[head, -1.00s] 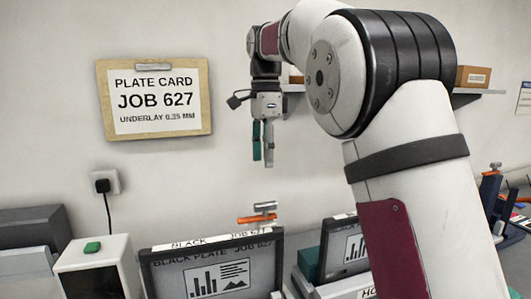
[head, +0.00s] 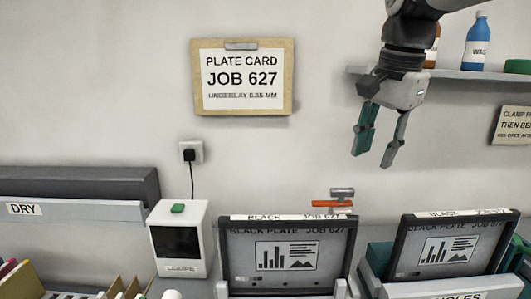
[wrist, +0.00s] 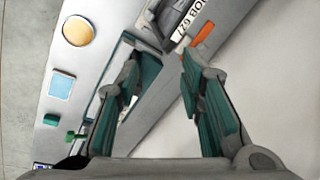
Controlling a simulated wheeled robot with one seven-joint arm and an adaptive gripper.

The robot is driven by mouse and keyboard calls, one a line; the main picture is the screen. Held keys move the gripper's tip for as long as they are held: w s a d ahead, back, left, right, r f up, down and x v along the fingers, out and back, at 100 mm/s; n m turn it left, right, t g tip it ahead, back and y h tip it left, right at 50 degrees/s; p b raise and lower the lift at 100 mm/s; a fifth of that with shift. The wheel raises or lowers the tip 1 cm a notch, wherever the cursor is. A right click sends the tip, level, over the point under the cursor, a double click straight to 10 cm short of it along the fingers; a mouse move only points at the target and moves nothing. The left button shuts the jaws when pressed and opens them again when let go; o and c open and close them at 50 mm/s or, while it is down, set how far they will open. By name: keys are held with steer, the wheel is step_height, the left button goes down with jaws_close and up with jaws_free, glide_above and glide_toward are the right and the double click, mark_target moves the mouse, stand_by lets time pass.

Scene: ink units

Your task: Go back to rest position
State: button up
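My gripper (head: 375,158) hangs in the air at the upper right of the head view, pointing down in front of the wall. Its two fingers are spread apart with nothing between them. The wrist view also shows the gripper (wrist: 158,62) open and empty, above the units. A black-framed plate labelled "BLACK PLATE JOB 627" (head: 232,262) stands below and left of it. A second framed plate (head: 495,235) stands at the lower right.
A shelf (head: 455,74) with bottles is close to my arm on the right. A plate card (head: 284,80) hangs on the wall.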

steer(key=s+f+n+t, duration=0.1)
steer(key=s+f+n, duration=0.4)
steer(key=s, duration=0.5)
steer(key=s+f+n+t, duration=0.2)
steer(key=s+f+n, duration=0.4)
steer(key=s, duration=0.3)
steer(key=shift+s+a+f, duration=0.15)
steer(key=shift+s+a, duration=0.2)
steer(key=shift+a, duration=0.05)
